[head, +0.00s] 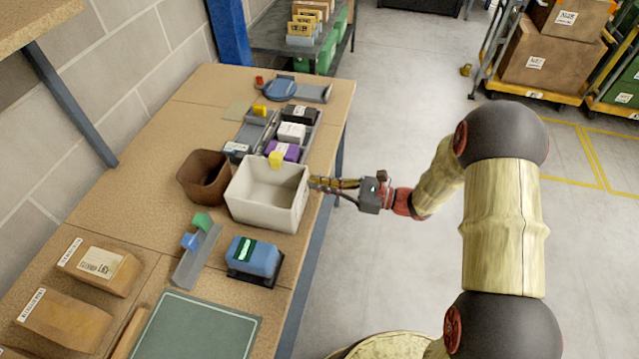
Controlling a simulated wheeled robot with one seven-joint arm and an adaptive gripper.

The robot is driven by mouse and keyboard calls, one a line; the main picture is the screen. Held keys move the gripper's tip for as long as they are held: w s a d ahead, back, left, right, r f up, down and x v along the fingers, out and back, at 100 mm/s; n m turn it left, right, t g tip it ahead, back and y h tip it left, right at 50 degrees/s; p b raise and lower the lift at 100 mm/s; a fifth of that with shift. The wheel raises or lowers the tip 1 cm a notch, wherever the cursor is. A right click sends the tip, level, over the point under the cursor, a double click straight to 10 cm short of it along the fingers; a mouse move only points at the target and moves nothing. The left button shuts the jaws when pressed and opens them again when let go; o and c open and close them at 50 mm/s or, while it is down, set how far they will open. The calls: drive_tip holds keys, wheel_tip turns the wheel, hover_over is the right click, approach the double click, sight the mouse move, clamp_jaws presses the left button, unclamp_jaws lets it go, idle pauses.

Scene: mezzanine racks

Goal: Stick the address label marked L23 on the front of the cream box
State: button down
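The cream box (246,205) is an open bin standing on the workbench, and its inside looks empty. No address label shows on the walls I can see. My gripper (318,184) reaches in from the right, its fingertips close to the box's right-hand wall. I cannot tell whether they touch it. The fingers are small and seen from the side, so their opening and anything between them cannot be made out. I cannot read L23 anywhere in this view.
A brown bin (204,178) stands left of the box. Behind it is a grey tray (258,132) with several coloured blocks. A blue device (254,257), a green mat (197,328) and brown parcels (100,268) are nearer. Clear floor lies right of the bench (140,180).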

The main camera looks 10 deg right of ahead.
drive_tip(key=c, duration=2.6)
unclamp_jaws()
drive_tip(key=o, duration=0.6)
drive_tip(key=shift+a, duration=0.1)
drive_tip(key=o, duration=0.4)
drive_tip(key=shift+c, duration=0.2)
drive_tip(key=p+v, duration=0.1)
drive_tip(key=v, duration=0.6)
